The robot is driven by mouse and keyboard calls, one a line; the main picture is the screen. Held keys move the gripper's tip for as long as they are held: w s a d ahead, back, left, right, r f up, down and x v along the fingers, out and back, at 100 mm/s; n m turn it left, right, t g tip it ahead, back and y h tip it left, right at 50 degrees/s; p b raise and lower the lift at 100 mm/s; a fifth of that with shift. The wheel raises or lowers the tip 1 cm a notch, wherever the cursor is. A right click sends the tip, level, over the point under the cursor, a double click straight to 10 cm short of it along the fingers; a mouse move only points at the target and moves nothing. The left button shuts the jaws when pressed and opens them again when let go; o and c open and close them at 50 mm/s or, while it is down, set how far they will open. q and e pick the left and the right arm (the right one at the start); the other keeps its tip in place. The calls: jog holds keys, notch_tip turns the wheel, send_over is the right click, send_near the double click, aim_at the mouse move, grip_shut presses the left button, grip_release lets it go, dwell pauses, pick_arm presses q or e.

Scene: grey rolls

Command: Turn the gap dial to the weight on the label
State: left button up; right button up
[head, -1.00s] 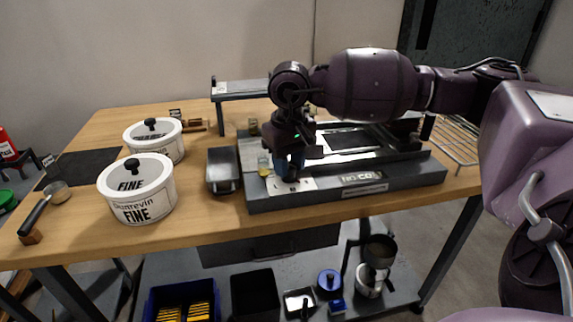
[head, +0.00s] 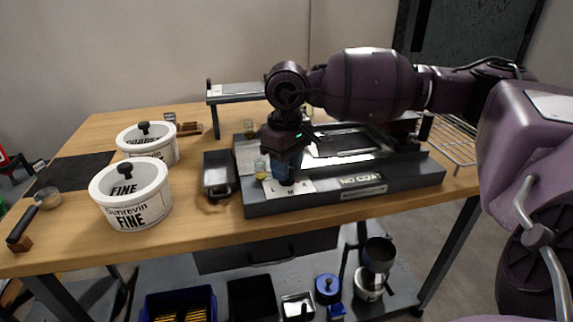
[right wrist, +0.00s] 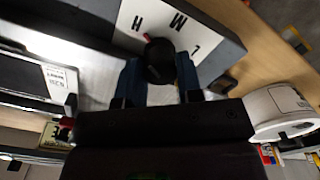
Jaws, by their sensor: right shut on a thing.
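The gap dial is a black round knob (right wrist: 160,62) in the right wrist view. A small red mark at its edge lies toward the H side of the white L-M-H scale plate (right wrist: 165,28). The scale plate also shows on the machine's near left corner in the head view (head: 292,187). My right gripper (head: 284,170) points down there; its blue fingers (right wrist: 160,78) are shut on the knob, one each side. White jars labelled FINE (head: 132,205) and COARSE (head: 147,152) stand left. My left gripper is not in view.
The grey machine (head: 400,183) bears a NO COAT plate. A metal tray (head: 216,170) stands close to its left side. A scoop (head: 35,215) lies at the table's left edge. Bins and a grinder (head: 372,270) stand on the shelf below.

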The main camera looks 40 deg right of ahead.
jog(key=o, duration=0.5)
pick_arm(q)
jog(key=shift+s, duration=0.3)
pick_arm(e)
jog(key=o, duration=0.4)
jog(key=shift+r, duration=0.25)
pick_arm(q)
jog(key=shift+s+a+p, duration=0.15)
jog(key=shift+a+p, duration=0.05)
jog(key=shift+p, duration=0.7)
pick_arm(e)
notch_tip(320, 180, up, 10)
jog(key=shift+r, duration=0.15)
